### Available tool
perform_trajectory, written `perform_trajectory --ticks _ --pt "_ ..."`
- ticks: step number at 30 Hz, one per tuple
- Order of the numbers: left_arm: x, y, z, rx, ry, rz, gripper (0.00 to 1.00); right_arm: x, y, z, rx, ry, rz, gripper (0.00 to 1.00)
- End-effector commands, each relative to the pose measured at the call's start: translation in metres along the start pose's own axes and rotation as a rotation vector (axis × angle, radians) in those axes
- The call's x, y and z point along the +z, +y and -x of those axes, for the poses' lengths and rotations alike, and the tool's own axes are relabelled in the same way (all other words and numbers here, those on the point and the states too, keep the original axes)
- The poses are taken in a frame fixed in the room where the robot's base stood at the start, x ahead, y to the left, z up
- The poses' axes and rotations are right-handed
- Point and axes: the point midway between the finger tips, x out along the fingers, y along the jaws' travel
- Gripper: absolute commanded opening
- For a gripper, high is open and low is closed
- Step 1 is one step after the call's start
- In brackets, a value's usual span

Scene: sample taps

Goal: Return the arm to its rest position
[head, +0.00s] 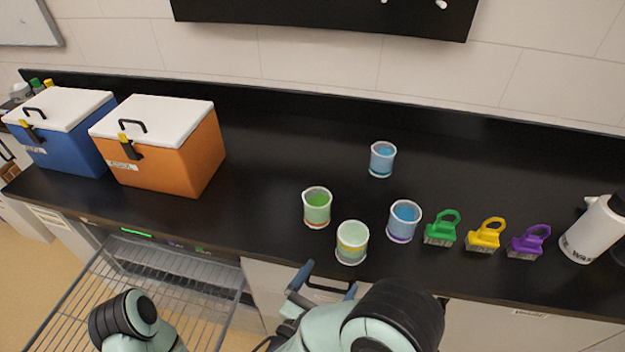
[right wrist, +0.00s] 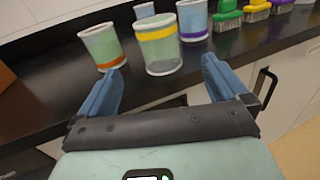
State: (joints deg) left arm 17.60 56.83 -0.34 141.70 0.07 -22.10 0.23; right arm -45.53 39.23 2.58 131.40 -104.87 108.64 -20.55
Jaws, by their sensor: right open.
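My right gripper (head: 322,285) is in front of the black counter's front edge in the head view. Its blue fingers are spread apart with nothing between them, and they also show in the right wrist view (right wrist: 160,88). Beyond the fingertips stands a cup with a yellow band (head: 352,243), apart from them; it also shows in the right wrist view (right wrist: 158,45). My left arm shows at the bottom left of the head view, but its gripper is out of the picture.
The black counter (head: 270,150) holds a green-filled cup (head: 317,208), two blue-filled cups (head: 404,221) (head: 382,159), green (head: 441,229), yellow (head: 486,235) and purple (head: 529,242) brushes, an orange cooler (head: 165,150) and a blue cooler (head: 62,135). A wire rack (head: 75,310) stands at front left.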

Motion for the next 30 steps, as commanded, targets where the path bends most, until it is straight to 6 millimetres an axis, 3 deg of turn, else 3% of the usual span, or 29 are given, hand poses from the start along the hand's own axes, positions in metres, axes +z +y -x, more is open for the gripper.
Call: perform_trajectory --ticks 5,8,11,14,17,19,21,24,27,30 --pt "0.0 0.0 -0.001 0.0 0.0 0.0 0.98 -0.013 -0.003 0.001 -0.02 0.049 0.02 1.0" --pt "0.0 -0.001 -0.002 0.0 -0.001 0.0 0.98 -0.049 -0.013 0.004 -0.083 0.184 0.065 1.0" --pt "0.0 0.0 -0.001 0.0 0.0 0.0 0.98 -0.101 -0.043 0.008 -0.21 0.392 0.107 1.0" --pt "-0.001 0.001 0.003 0.0 0.001 0.0 0.98 -0.153 -0.09 0.019 -0.401 0.625 0.108 1.0" --pt "-0.001 0.003 0.008 0.001 0.003 -0.001 0.98 -0.201 -0.14 0.049 -0.654 0.87 0.049 1.0" --pt "-0.002 0.005 0.011 0.002 0.005 -0.002 0.98 -0.23 -0.17 0.083 -0.877 1.04 -0.042 1.0" --pt "-0.002 0.006 0.015 0.002 0.006 -0.003 0.98 -0.25 -0.186 0.119 -1.115 1.179 -0.178 1.0" --pt "-0.003 0.008 0.02 0.003 0.008 -0.003 0.98 -0.269 -0.188 0.164 -1.463 1.301 -0.437 1.0" --pt "-0.004 0.01 0.025 0.004 0.011 -0.004 0.98 -0.284 -0.173 0.186 -1.804 1.308 -0.768 1.0" --pt "-0.006 0.013 0.03 0.005 0.013 -0.005 0.98 -0.3 -0.158 0.181 -2.09 1.187 -1.136 1.0"
